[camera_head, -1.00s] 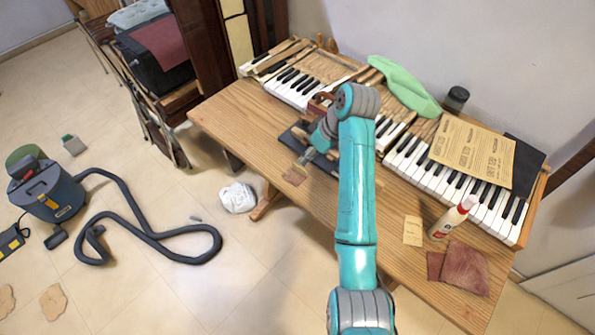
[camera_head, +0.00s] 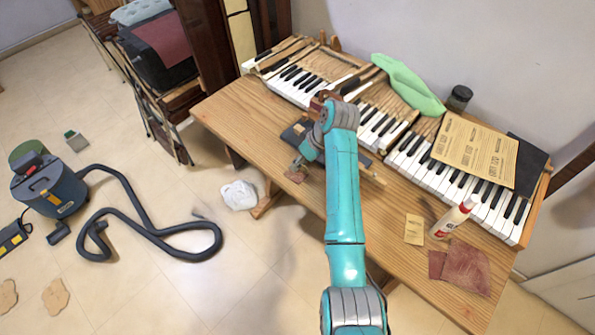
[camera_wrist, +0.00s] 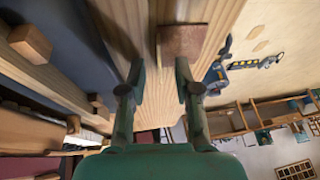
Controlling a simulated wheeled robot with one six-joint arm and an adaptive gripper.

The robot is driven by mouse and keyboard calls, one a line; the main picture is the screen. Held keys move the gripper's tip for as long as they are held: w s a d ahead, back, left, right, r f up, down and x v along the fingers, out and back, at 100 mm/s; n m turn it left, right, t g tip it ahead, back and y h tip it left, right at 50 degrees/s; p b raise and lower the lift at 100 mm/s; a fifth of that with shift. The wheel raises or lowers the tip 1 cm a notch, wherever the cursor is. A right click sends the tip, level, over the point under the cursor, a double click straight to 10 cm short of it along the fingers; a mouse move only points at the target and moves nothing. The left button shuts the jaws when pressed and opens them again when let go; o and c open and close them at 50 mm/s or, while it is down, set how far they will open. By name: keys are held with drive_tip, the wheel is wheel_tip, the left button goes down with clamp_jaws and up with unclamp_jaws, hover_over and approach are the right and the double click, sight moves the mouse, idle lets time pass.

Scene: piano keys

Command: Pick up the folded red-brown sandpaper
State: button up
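A small red-brown sandpaper piece (camera_head: 296,175) lies at the near edge of the table, left of my arm. In the wrist view it is a brownish square (camera_wrist: 182,44) on the wood, beyond my fingertips and more in line with the right finger. I cannot tell its fold. My gripper (camera_wrist: 158,78) is open with nothing between its fingers. In the head view my gripper (camera_head: 299,163) is small and partly hidden by my wrist, close to the sandpaper.
A dark mat (camera_head: 296,133) lies beside my gripper. The piano keyboard (camera_head: 430,172) runs along the back. At right are a glue bottle (camera_head: 452,219), a tan card (camera_head: 414,229), a small reddish piece (camera_head: 437,264) and a red-brown cloth (camera_head: 467,268).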

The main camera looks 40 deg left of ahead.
clamp_jaws()
wheel_tip(320, 180, up, 10)
idle(0.6)
idle(0.4)
